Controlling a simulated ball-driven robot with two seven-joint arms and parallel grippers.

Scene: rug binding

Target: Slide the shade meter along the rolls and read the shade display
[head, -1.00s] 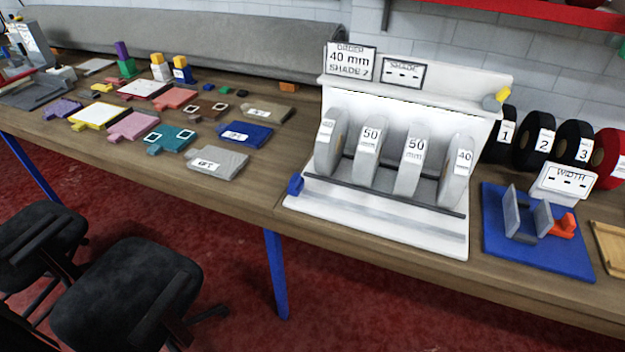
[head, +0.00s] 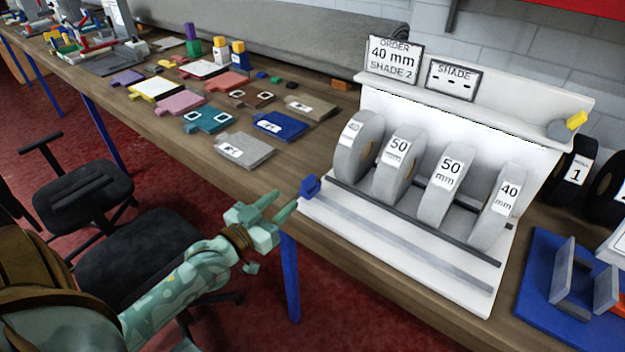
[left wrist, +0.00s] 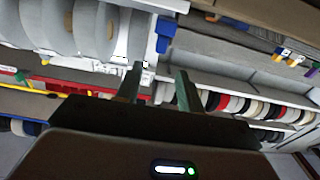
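The blue shade meter (head: 310,187) sits at the left end of the rail (head: 395,245) on the front of the white roll stand. It also shows in the left wrist view (left wrist: 165,36). Several grey rolls stand in the rack, labelled 40 (head: 355,140), 50 (head: 397,160), 50 (head: 443,185) and 40 mm (head: 498,205) from left to right. The shade display (head: 453,79) shows only dashes. My left gripper (head: 279,207) is open and empty, just left of the meter and apart from it. Its fingers also stand apart in the left wrist view (left wrist: 158,88). My right gripper is out of view.
The order sign (head: 394,60) reads 40 mm, shade 2. Sample pieces, such as a grey one (head: 247,150) and a blue one (head: 281,126), lie on the table left of the stand. A blue fixture (head: 540,290) lies right. Black chairs (head: 130,245) stand before the table.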

